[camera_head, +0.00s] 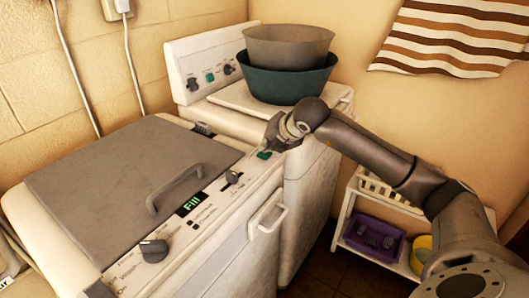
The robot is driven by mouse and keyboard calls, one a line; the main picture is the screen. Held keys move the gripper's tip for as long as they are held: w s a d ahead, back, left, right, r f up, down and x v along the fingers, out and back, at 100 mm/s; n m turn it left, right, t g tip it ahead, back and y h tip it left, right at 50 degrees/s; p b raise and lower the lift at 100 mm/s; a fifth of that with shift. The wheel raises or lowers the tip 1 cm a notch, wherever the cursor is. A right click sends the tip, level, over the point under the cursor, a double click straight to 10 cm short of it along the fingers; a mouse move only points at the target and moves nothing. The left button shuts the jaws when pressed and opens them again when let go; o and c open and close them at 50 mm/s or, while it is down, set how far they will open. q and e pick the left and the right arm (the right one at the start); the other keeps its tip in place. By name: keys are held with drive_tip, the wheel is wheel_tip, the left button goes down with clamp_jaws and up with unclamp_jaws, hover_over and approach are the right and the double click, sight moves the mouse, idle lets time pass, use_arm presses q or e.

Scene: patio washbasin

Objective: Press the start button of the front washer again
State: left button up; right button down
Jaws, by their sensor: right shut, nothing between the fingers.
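The front washer (130,175) is a white top-loader with a closed grey lid. Its slanted control panel has two dark knobs, the nearer one (153,250) at the lower left. A lit green display (191,204) reads "Fill". A green button (264,155) sits at the panel's far right end. My right gripper (275,143) is shut and empty, just above and beside that green button. I cannot tell whether it touches the button. My left gripper is not in view.
A second white washer (230,115) stands behind, with its own knobs and green button (209,77). Two stacked basins, grey (287,47) over dark teal (287,82), sit on it. A white shelf with a purple crate (374,238) stands at the right. A striped towel (450,38) hangs above.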

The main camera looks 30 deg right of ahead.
drive_tip(key=shift+r, duration=0.75)
drive_tip(key=shift+r+p, duration=0.15)
drive_tip(key=shift+p, duration=0.15)
wheel_tip(320, 180, up, 5)
drive_tip(key=shift+f+p, duration=0.1)
drive_tip(key=shift+p, duration=1.15)
